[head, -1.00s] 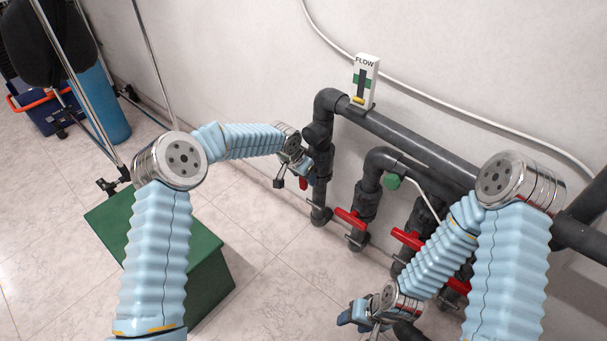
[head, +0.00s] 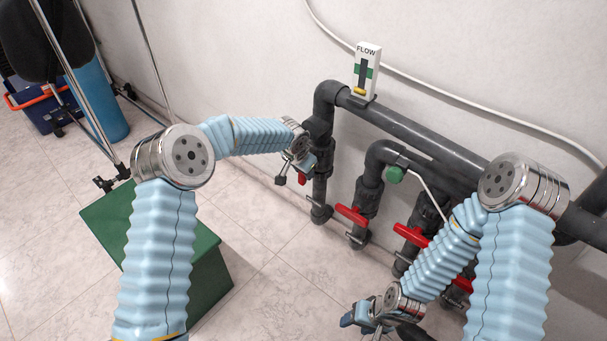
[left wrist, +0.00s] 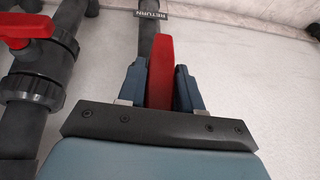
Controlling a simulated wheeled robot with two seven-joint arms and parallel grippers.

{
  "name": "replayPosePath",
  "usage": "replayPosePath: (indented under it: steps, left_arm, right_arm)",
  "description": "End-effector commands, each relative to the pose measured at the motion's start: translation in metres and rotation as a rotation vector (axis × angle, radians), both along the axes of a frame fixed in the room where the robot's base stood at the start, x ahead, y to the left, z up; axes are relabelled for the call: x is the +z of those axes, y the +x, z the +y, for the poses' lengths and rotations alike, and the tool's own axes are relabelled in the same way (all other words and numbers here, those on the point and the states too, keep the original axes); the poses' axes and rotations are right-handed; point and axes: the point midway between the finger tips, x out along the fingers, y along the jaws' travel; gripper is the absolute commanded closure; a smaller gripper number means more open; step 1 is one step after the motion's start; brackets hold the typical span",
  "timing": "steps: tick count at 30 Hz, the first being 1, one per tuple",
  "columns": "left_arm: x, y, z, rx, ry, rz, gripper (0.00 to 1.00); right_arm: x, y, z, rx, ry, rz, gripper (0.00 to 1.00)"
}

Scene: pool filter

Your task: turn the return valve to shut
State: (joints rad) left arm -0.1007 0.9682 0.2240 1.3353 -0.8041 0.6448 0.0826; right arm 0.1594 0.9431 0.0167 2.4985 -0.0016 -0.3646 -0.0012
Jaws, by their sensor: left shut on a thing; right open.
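The return valve's red handle (left wrist: 160,72) stands between the two fingers of my left gripper (left wrist: 160,85) in the left wrist view, with the RETURN label (left wrist: 152,14) on the pipe just beyond it. In the head view, my left gripper (head: 303,166) is at the leftmost vertical pipe, and only a small red part of the handle (head: 302,180) shows below it. The left gripper is shut on the handle. My right gripper (head: 362,322) is open and empty, low in front of the pipes.
Other red-handled valves (head: 352,216) stand on neighbouring pipes to the right. A flow gauge (head: 366,70) sits on the upper pipe (head: 425,128). A green box (head: 205,262) is on the floor at left. Tiled floor (head: 275,285) between box and pipes is clear.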

Motion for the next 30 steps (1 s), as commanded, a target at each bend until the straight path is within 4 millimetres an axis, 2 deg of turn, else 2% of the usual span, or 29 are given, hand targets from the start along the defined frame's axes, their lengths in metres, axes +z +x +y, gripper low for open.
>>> replayPosePath:
  steps: [6,7,10,18,22,26,30]
  left_arm:
    - [0.000,-0.001,-0.001,-0.002,0.000,0.002,0.96]
    - [0.000,-0.001,-0.001,-0.001,-0.001,0.002,0.61]
    - [0.000,0.000,0.000,-0.001,-0.001,0.002,0.46]
    - [0.001,0.000,0.000,-0.001,-0.001,0.001,0.45]
    - [0.009,-0.003,0.001,-0.001,-0.001,0.000,0.45]
    - [0.032,-0.012,0.004,0.001,-0.002,-0.002,0.45]
    - [0.065,-0.026,0.009,0.000,-0.002,-0.002,0.45]
  right_arm:
    - [0.001,0.000,0.000,0.000,0.000,-0.001,0.45]
    - [0.001,0.000,0.000,0.000,0.000,-0.001,0.45]
    - [0.002,0.000,0.000,0.001,0.000,-0.001,0.45]
    - [0.002,0.000,0.000,0.001,0.001,-0.001,0.45]
    - [0.001,0.000,0.000,0.001,0.001,-0.001,0.45]
    - [0.001,0.000,0.000,0.000,0.000,-0.001,0.45]
    - [0.000,0.000,0.000,0.000,0.000,-0.001,0.45]
